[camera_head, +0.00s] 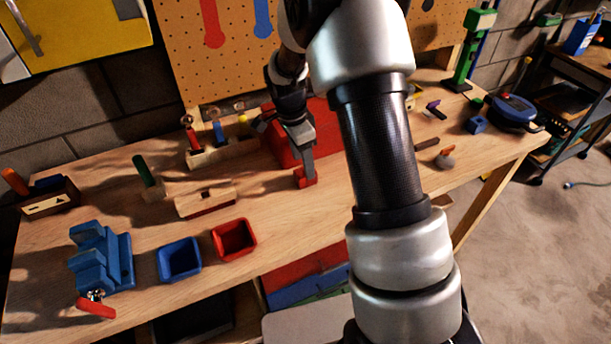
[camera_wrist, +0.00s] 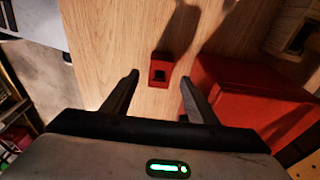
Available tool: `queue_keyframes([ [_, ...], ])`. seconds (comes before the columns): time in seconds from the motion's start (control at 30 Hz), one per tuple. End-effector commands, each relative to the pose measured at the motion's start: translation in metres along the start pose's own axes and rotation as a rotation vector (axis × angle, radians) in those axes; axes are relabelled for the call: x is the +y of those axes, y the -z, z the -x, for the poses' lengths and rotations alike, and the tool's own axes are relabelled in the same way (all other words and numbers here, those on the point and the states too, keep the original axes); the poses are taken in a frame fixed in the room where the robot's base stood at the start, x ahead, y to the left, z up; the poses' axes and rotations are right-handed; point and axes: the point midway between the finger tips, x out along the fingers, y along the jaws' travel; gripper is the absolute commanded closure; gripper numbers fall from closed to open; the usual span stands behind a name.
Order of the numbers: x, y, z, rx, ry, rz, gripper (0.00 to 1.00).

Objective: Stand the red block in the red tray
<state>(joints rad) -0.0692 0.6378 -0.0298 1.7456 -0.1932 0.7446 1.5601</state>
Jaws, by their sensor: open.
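The red block (camera_head: 306,179) sits on the workbench just below my gripper (camera_head: 304,170) in the head view. In the wrist view the small red block (camera_wrist: 161,69) has a dark square on its face and lies between the lines of my open fingers, near their tips. My gripper (camera_wrist: 159,79) points down at it, with gaps visible on both sides. The fingers are not closed on it. The red tray (camera_head: 252,236) is open and looks empty. It stands near the bench's front edge, left of my gripper, right of a blue tray (camera_head: 161,262).
A large red box (camera_head: 285,140) stands close behind the block; it also shows at right in the wrist view (camera_wrist: 245,90). Bare wood lies between block and red tray.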

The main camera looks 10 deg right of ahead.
Motion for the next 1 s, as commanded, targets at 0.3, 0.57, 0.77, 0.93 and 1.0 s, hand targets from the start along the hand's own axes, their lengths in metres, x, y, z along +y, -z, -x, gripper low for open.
queue_keyframes([
  [0.3,0.001,0.000,-0.034,-0.001,-0.001,-0.001,0.47],
  [0.57,0.000,0.001,-0.034,0.000,0.000,-0.001,0.59],
  [0.77,0.000,0.001,-0.034,0.000,0.000,-0.002,0.91],
  [0.93,0.000,0.001,-0.034,0.000,0.000,-0.002,0.95],
  [1.0,0.000,0.001,-0.033,0.000,0.000,-0.002,0.95],
])
